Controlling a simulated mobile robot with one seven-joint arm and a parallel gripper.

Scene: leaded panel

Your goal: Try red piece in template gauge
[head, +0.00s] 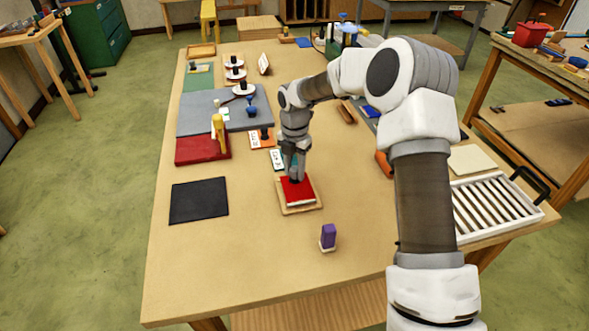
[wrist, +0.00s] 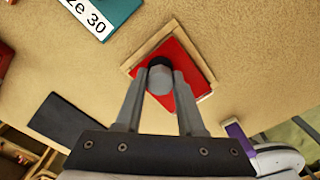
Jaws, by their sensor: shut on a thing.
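The red piece (head: 298,193) is a flat red square with a dark knob on top. It lies over the template gauge (head: 301,209), a square pale wooden frame on the table. My gripper (head: 294,177) points down and is shut on the knob. In the wrist view, the fingertips (wrist: 160,80) are on either side of the knob, and the red piece (wrist: 190,65) shows within the wooden rim (wrist: 152,45). A light edge shows along the near side of the red piece in the head view. I cannot tell whether it is fully seated or slightly raised.
A purple block (head: 328,236) stands on the table nearer to me. A black mat (head: 199,200) lies left of the gauge. A dark red pad (head: 202,149) with a yellow-handled tool and labelled cards (head: 262,138) are behind. A white slatted rack (head: 492,208) is at right.

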